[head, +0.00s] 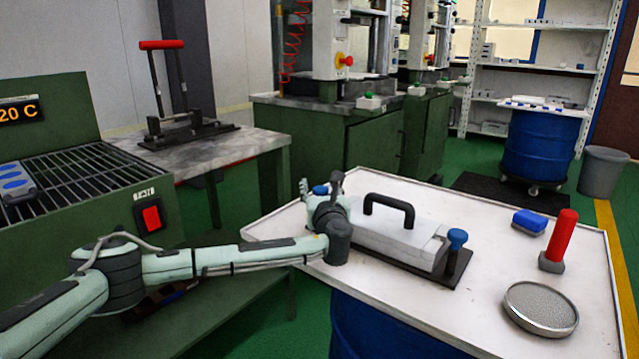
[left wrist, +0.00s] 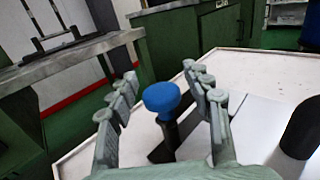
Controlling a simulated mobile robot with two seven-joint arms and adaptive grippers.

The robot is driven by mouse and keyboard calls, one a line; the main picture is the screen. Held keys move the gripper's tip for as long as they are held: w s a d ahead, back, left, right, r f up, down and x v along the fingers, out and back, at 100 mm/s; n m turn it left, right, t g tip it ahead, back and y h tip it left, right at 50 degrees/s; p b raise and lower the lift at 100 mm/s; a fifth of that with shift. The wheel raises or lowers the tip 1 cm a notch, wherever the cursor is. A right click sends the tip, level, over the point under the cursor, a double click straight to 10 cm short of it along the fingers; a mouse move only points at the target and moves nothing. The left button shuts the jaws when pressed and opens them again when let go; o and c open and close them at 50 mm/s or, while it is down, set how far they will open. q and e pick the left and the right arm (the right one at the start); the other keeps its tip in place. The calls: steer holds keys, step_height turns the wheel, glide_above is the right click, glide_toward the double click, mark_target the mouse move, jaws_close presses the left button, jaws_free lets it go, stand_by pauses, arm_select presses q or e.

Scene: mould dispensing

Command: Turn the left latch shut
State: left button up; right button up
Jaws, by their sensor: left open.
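The mould (head: 400,238) is a pale grey block with a black arched handle (head: 388,207) on a dark base plate (head: 458,268). The left latch's blue knob (head: 321,190) is at the mould's left end, partly hidden by my left gripper (head: 322,187). In the left wrist view, this blue knob (left wrist: 161,98) on its dark post stands between the two spread fingers of the left gripper (left wrist: 160,90), with visible gaps either side. The gripper is open. The right latch's blue knob (head: 457,237) stands upright at the mould's right end. My right gripper is not in view.
On the white tabletop (head: 400,309) to the right are a blue brush-like block (head: 529,222), a red-handled tool (head: 563,235) and a round metal dish (head: 541,306). A green machine (head: 100,190) with a grille stands at the left. The front tabletop is clear.

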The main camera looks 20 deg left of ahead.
arm_select(q)
steer(key=shift+x, duration=1.25)
jaws_close()
